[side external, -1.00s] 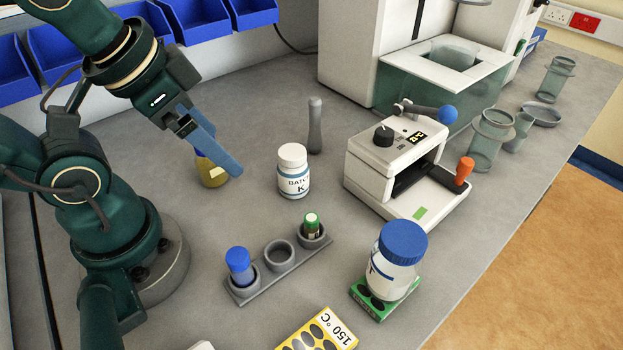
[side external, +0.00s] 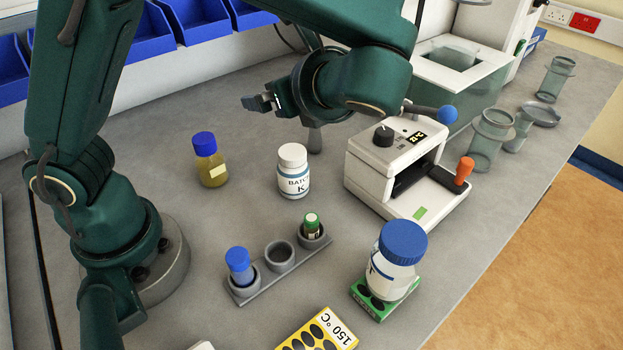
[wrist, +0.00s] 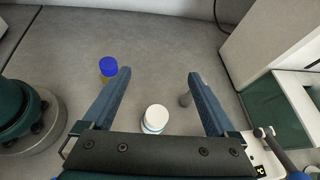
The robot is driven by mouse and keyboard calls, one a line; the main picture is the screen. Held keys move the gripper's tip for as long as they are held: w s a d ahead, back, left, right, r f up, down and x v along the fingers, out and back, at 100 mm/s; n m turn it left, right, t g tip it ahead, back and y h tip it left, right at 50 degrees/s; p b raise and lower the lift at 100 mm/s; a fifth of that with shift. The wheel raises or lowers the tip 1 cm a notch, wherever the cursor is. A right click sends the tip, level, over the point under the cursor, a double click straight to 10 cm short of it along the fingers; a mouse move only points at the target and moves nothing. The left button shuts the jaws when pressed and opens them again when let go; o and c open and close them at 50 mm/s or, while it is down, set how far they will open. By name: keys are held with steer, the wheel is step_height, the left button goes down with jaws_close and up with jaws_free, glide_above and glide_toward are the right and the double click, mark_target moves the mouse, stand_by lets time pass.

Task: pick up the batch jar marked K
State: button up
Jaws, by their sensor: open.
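The batch jar marked K (side external: 293,172) is white with a white cap and a label reading "BATCH K". It stands upright on the grey bench in the side view. In the wrist view the jar (wrist: 155,118) shows from above, below and between the two blue fingers. My gripper (wrist: 158,75) is open and empty, its fingers wide apart. In the side view my gripper (side external: 262,103) is above and behind the jar, apart from it, and partly hidden by my wrist.
An amber bottle with a blue cap (side external: 210,160) stands left of the jar. A grey pestle (side external: 314,140) stands behind it, partly hidden. A white press device (side external: 400,170) is to the right. A tube rack (side external: 280,262) is in front. A blue-capped jar (side external: 395,262) stands front right.

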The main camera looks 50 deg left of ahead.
mark_target(295, 156)
steer(key=d+f+m, duration=0.1)
steer(key=f, duration=0.2)
steer(key=d+f+t, duration=0.1)
steer(key=f, duration=0.3)
steer(key=d+f+m, duration=0.1)
steer(key=d+f, duration=0.1)
steer(key=f, duration=0.1)
steer(key=shift+w+d+f+m+t+y, duration=0.1)
steer(key=shift+w+f+m+t+y, duration=0.1)
steer(key=shift+m+t+y, duration=0.1)
steer(key=shift+x, duration=2.5)
jaws_close()
